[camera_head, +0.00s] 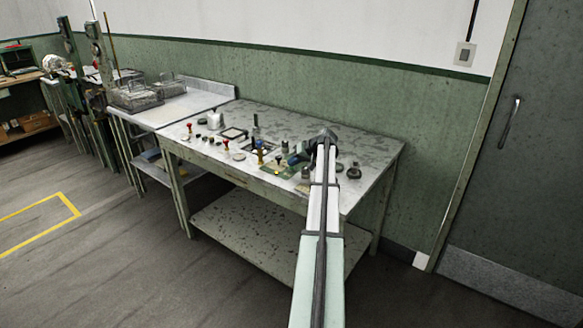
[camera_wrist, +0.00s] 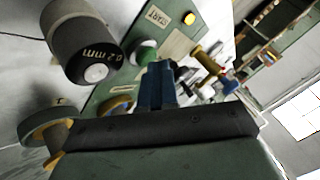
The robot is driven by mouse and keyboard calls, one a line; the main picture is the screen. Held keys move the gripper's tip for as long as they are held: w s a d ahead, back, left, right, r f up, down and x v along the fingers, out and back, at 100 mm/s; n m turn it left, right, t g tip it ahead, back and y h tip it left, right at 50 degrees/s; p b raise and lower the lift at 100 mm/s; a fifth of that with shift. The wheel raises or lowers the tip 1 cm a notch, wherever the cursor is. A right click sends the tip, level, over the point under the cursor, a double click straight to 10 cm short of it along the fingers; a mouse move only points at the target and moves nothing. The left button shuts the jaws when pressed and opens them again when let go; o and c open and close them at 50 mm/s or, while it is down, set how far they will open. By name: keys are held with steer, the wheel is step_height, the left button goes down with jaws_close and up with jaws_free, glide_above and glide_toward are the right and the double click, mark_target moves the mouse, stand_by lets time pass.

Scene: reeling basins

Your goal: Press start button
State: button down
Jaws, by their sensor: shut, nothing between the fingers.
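A green panel (camera_wrist: 190,47) carries a white label reading START (camera_wrist: 157,16). A green round button (camera_wrist: 143,52) sits on the panel near that label, and a small yellow button or lamp (camera_wrist: 190,18) is at its upper right. My gripper (camera_wrist: 157,72) is shut, its blue fingers empty. In the wrist view its fingertips overlap the right edge of the green button; I cannot tell if they touch it. In the head view my gripper (camera_head: 295,158) is low over the front right of the worktable (camera_head: 365,150), and the button cannot be made out.
A dark grey cylinder marked 0.2 mm (camera_wrist: 80,45) stands close to the left of my fingers in the wrist view. A brass-coloured piece (camera_wrist: 208,62) is to the right. Several small tools and stamps crowd the table front. The table's back is clear. Wire baskets (camera_head: 135,95) stand farther left.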

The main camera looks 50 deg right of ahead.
steer(key=shift+r, duration=0.85)
steer(key=shift+r, duration=0.1)
steer(key=shift+r, duration=2.4)
